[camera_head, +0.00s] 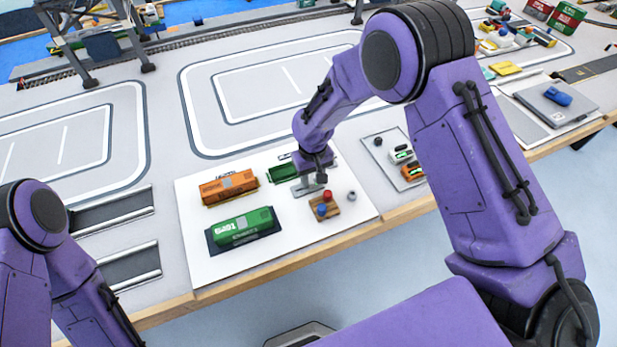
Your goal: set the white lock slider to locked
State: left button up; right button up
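My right arm reaches over the white board (275,248) from the right. My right gripper (318,177) points down at a small grey plate (302,188) near the board's back right. The fingers are small and dark here, and I cannot tell whether they are open or touching anything. I cannot pick out the white lock slider; the gripper and wrist may hide it. Only my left arm's links show at the lower left, and its gripper is out of view.
On the board are an orange container (229,187), a green container (243,228), and a wooden block (325,207) with red and blue knobs. A small grey knob (351,196) stands beside the block. A panel (385,150) with small items lies to the right.

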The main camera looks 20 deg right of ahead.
aim_at(313, 180)
jog(key=shift+d+f, duration=0.1)
jog(key=shift+r, duration=0.25)
notch_tip(313, 180, up, 10)
jog(key=b, duration=0.1)
jog(key=shift+r, duration=0.15)
dwell(0.4)
